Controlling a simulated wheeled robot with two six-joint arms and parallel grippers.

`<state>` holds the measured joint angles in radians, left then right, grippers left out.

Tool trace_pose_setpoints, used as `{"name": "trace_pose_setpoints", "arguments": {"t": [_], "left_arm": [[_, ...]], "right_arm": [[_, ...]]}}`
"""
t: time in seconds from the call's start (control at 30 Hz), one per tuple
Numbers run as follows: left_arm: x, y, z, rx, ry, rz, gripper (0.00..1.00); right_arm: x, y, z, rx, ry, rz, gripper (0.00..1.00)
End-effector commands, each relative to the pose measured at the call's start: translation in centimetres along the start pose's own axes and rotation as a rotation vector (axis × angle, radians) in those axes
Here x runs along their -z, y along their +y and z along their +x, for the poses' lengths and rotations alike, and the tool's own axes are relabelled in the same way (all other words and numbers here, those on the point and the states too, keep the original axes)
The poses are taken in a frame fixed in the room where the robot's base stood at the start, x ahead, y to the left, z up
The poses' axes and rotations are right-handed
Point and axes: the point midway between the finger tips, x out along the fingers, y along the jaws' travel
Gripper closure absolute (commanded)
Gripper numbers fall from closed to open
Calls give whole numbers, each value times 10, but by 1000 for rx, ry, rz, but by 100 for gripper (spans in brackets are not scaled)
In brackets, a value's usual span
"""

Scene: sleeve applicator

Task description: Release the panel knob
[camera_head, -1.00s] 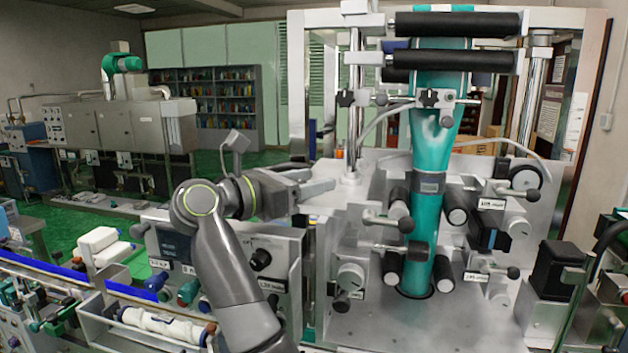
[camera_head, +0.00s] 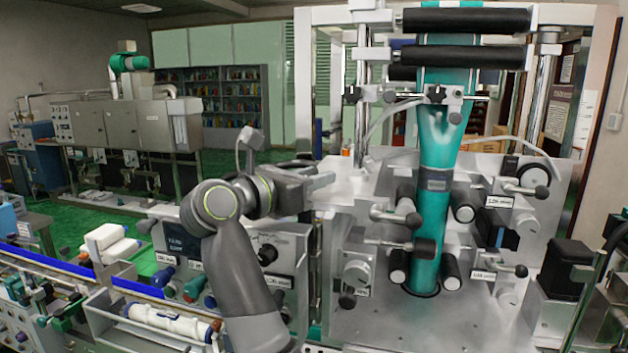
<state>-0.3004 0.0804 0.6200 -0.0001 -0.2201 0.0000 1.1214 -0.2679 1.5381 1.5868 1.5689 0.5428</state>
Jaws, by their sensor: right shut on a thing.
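My right gripper (camera_head: 326,182) is at the end of the grey arm, above the upper right corner of the control panel (camera_head: 196,240). It points right, toward the machine's upright plate. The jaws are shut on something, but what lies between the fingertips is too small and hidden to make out. A black round knob (camera_head: 268,253) on the panel front shows below the gripper, apart from the fingers. The arm hides part of the panel. My left gripper is not in view.
The sleeve machine (camera_head: 380,320) stands to the right, with a teal sleeve (camera_head: 428,225) running down between black rollers. A tray with a white roll (camera_head: 168,320) is at lower left.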

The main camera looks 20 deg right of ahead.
Motion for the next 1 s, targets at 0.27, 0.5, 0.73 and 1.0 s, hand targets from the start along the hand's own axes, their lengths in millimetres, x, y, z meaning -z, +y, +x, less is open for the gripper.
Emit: {"name": "trace_pose_setpoints", "arguments": {"t": [0.27,0.5,0.73,1.0], "left_arm": [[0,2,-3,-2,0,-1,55],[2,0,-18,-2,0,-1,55],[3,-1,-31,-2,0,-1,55],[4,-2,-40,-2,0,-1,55]], "right_arm": [[-1,3,0,-250,-1,3,95],[-3,7,-1,-467,0,2,95],[-3,10,-3,-632,-1,0,95],[-2,12,-4,-747,-2,-1,95]]}}
